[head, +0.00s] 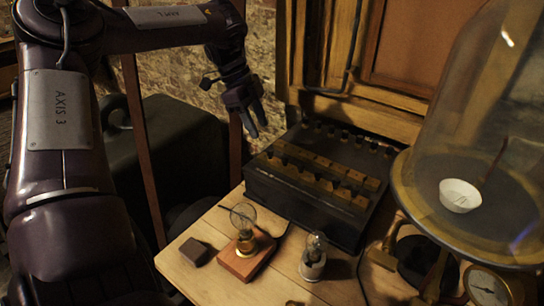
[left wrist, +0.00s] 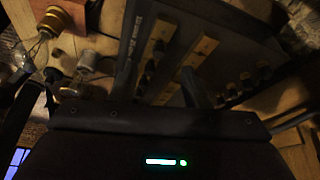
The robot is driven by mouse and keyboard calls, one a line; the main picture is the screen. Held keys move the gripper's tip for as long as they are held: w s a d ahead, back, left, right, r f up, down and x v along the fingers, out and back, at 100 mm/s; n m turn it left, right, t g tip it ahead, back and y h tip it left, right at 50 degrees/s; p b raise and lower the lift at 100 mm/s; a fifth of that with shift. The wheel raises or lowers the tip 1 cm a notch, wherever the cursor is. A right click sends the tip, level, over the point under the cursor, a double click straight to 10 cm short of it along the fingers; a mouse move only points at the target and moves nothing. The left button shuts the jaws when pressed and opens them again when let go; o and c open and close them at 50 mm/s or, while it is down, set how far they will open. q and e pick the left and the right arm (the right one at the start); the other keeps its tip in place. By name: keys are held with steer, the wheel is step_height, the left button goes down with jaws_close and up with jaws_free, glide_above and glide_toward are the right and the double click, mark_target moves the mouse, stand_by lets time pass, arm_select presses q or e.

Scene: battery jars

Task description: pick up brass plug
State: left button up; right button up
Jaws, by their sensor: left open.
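A dark box (head: 292,207) with rows of brass blocks (head: 325,180) and dark knobs on its top stands at the back of the wooden table. Its blocks and knobs also show in the left wrist view (left wrist: 205,46). I cannot tell which piece is the brass plug; the knobs may be plug heads. A small yellowish thing (head: 293,303) is cut off at the bottom edge of the head view. My left gripper (head: 257,127) is open and empty, above and behind the box's left end, apart from it. My right gripper is not in view.
A bulb on a wooden base (head: 243,262), a small dark block (head: 194,252) and a bulb in a white holder (head: 313,262) stand before the box. A glass bell jar (head: 480,110) over a white cup (head: 459,195) and a gauge (head: 487,287) stand right.

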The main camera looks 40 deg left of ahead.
mark_target(270, 149)
arm_select(q)
steer(key=shift+x, duration=0.9)
steer(key=x, duration=0.5)
steer(key=shift+d+p, duration=0.3)
steer(key=shift+p, duration=0.1)
steer(key=shift+c, duration=0.3)
jaws_close()
